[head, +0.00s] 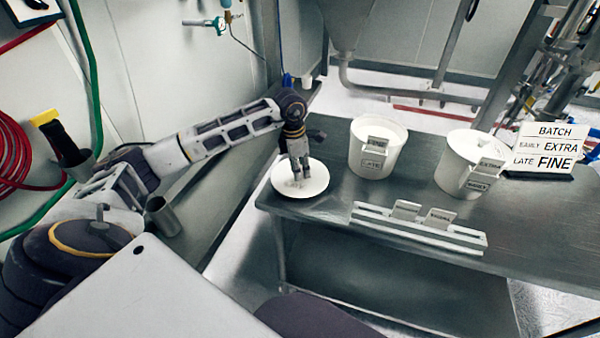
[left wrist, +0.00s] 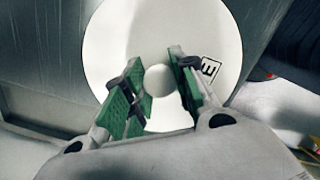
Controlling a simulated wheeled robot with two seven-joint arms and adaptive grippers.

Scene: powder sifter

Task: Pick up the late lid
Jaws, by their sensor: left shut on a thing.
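The late lid, a round white disc (head: 312,186), is at the left end of the steel table, under my left gripper (head: 299,177). In the left wrist view the lid (left wrist: 115,50) fills the middle, with a round knob and a small label partly hidden by a finger. There my left gripper (left wrist: 160,90) has its green-padded fingers on either side of the knob, shut on it. I cannot tell whether the lid touches the table. A white bucket labelled LATE (head: 358,155) stands open to its right. My right gripper is not in view.
A second white bucket (head: 450,165) with cards on its front stands further right. A white rack (head: 420,230) with small cards lies along the table's front edge. A BATCH sign (head: 545,150) reads EARLY EXTRA, LATE FINE. The steel table (head: 330,212) is bare between lid and rack.

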